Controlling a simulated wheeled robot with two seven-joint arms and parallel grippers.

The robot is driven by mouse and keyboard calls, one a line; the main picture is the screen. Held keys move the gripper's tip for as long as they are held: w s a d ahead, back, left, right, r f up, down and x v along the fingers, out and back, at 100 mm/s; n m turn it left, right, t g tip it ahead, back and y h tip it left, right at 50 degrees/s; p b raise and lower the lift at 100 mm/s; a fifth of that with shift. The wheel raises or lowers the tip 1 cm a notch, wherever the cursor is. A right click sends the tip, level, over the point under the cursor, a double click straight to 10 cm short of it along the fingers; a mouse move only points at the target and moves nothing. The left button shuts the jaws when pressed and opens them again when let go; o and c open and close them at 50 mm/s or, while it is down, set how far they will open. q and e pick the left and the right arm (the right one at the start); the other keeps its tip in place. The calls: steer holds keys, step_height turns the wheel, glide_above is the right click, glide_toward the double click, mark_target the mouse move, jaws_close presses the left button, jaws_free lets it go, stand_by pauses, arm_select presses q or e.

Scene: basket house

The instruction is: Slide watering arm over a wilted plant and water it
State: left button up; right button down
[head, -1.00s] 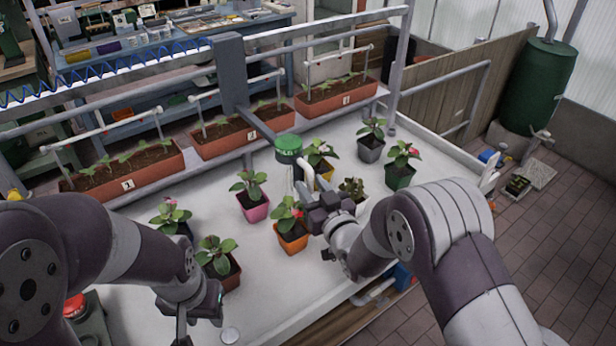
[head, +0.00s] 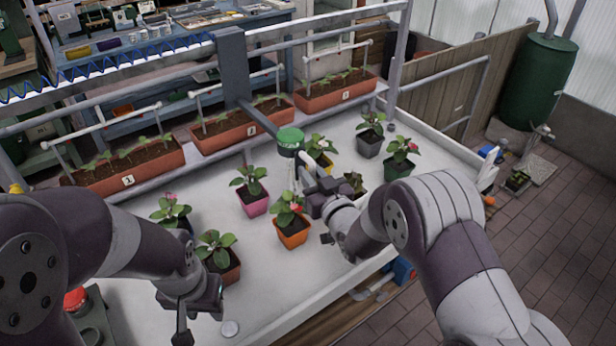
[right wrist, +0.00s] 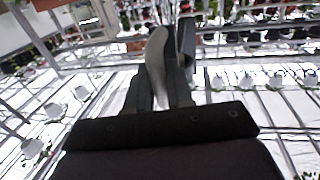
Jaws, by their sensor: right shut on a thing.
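The watering arm (head: 256,117) reaches from a dark post on the rail out over the white table and ends in a green cap (head: 290,137). A pale curved handle hangs below the cap. My right gripper (head: 309,178) is shut on this handle (right wrist: 157,68), which shows between the fingers in the right wrist view. The cap is beside the yellow-pot plant (head: 318,146). A dull, dark plant (head: 355,182) is partly hidden behind my right gripper; whether it is wilted is unclear. My left gripper (head: 183,325) is low at the front left; its jaw opening is unclear.
Potted plants stand close around the cap: pink pot (head: 253,203), orange pot (head: 292,234), green pot (head: 399,167) and grey pot (head: 370,146). Long planters (head: 236,137) line the rail behind.

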steer(key=w+d+b, duration=0.4)
steer(key=w+d, duration=0.8)
steer(key=d, duration=0.5)
steer(key=shift+w, duration=0.15)
steer(key=c, duration=1.2)
jaws_free()
steer(key=shift+d, duration=0.1)
steer(key=shift+o, duration=0.2)
steer(key=b+v, duration=0.2)
steer(key=v, duration=1)
steer(key=shift+s, duration=0.4)
